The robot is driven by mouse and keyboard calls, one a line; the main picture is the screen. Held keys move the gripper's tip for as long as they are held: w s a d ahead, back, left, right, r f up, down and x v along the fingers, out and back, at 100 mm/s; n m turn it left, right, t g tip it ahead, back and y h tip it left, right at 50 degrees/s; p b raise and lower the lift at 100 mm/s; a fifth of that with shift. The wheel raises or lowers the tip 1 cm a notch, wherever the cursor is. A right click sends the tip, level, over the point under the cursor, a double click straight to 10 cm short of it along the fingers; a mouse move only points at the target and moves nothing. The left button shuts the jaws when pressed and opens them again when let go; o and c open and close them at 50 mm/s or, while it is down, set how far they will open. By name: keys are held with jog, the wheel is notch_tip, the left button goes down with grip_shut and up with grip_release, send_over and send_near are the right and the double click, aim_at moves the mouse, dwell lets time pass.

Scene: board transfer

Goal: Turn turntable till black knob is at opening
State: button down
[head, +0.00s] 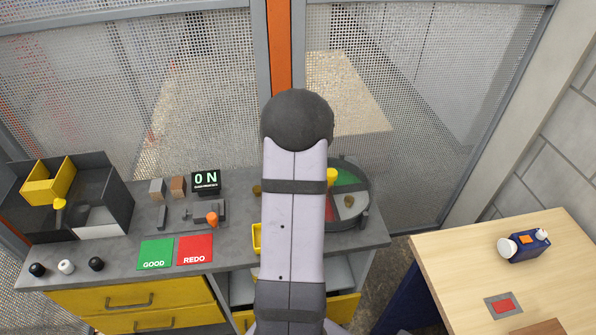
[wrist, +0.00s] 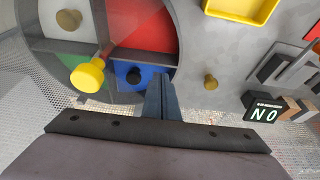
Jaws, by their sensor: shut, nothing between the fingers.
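The round turntable (head: 366,200) stands at the right end of the grey bench, partly hidden by my arm. In the wrist view the turntable (wrist: 117,98) shows red, blue, green and pale sectors split by grey dividers. The black knob (wrist: 133,76) lies in the blue sector; I cannot make it out in the head view. A larger yellow knob (wrist: 88,75) rises near the rim, also visible in the head view (head: 333,175). My gripper (wrist: 159,80) is shut and empty, its tips at the blue sector's edge beside the black knob; contact is unclear. I cannot clearly make out the opening.
A brown knob (wrist: 210,82) stands on the bench beside the turntable, near a yellow tray (wrist: 240,8). A mesh fence (head: 190,90) runs behind the bench.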

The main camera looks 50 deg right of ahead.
jog(key=shift+p+x, duration=0.3)
jog(key=shift+x, duration=1.15)
jog(key=shift+s+b, duration=0.1)
jog(key=shift+b, duration=0.4)
jog(key=shift+a+f+n+b, duration=0.1)
jog(key=shift+a+n+b, duration=0.05)
jog(key=shift+n+b, duration=0.15)
jog(key=n+b, duration=0.1)
jog(key=b, duration=0.1)
jog(key=s+a+n+b, duration=0.1)
jog(key=b, duration=0.1)
jog(key=shift+s+a+f+t+y, duration=0.1)
jog(key=shift+s+f+t+y, duration=0.05)
jog(key=shift+s+t+y, duration=0.15)
jog(key=s+n+b, duration=0.1)
jog(key=b, duration=0.2)
jog(key=shift+a+n, duration=0.3)
jog(key=shift+a, duration=0.05)
jog(key=shift+s+a+n+y+b, duration=0.35)
jog(key=shift+s+n+y+b, duration=0.15)
jog(key=shift+s+n+b, duration=0.4)
jog(key=shift+s+a+r+b, duration=0.15)
jog(key=shift+s+r+b, duration=0.15)
jog(key=shift+b, duration=0.35)
jog(key=shift+s, duration=0.2)
